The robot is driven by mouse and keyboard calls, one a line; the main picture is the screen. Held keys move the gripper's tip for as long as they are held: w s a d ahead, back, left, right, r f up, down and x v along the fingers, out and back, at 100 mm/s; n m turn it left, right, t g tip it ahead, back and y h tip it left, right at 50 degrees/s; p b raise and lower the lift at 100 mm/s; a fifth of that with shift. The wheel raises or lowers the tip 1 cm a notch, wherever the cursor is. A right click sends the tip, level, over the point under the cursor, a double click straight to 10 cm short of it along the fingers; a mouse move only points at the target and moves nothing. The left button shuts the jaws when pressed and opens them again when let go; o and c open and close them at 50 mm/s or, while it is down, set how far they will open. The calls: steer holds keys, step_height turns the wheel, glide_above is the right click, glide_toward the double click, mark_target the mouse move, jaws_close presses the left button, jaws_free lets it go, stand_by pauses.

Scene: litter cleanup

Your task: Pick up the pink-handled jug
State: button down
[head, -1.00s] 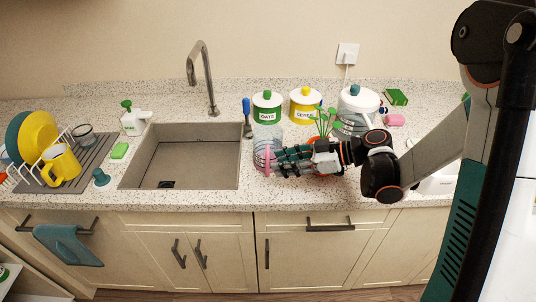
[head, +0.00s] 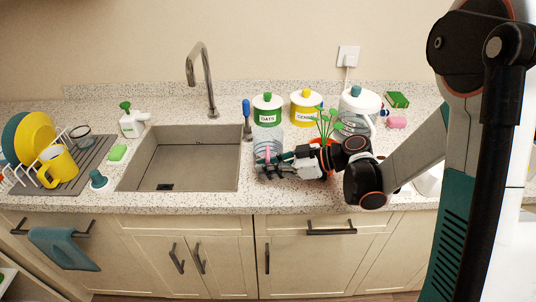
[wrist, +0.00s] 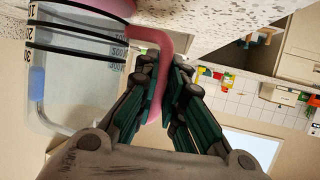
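The pink-handled jug (head: 267,136) is a clear container with dark markings, on the counter just right of the sink in the head view. In the wrist view the jug (wrist: 75,75) fills the upper left and its pink handle (wrist: 165,45) comes down between my fingers. My gripper (head: 268,165) reaches in from the right at the jug's front. In the wrist view my gripper (wrist: 166,82) has its fingertips close against both sides of the handle and looks shut on it. My fingers hide part of the handle in the head view.
An orange pot with a green plant (head: 327,125) stands close behind my wrist. The oats canister (head: 267,112) and a yellow-lidded canister (head: 304,107) stand behind the jug. The sink (head: 190,155) is to the left, with a blue-handled brush (head: 246,112) by its edge.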

steer(key=shift+r, duration=0.15)
step_height(320, 180, up, 20)
steer(key=p, duration=0.7)
